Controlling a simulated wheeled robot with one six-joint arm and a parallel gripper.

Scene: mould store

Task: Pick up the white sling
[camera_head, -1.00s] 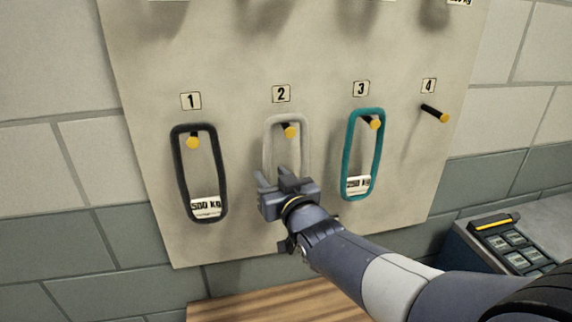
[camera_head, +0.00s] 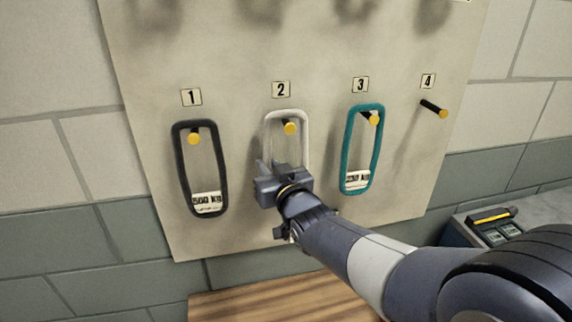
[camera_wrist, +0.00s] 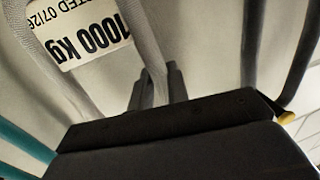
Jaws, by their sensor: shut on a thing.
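The white sling (camera_head: 303,140) hangs as a long loop on the yellow-tipped peg (camera_head: 289,128) under the label 2, against the board. My gripper (camera_head: 272,172) is at the loop's lower part and hides it in the head view. In the wrist view the white sling (camera_wrist: 150,50) runs down to my gripper's fingers (camera_wrist: 158,88), which are shut on one of its strands. Its tag (camera_wrist: 85,33), reading 1000 kg, hangs close by in that view. The sling's top is still around the peg.
A black sling (camera_head: 180,165) hangs on peg 1 to the left, a teal sling (camera_head: 350,150) on peg 3 to the right, close to my gripper. Peg 4 (camera_head: 434,109) is bare.

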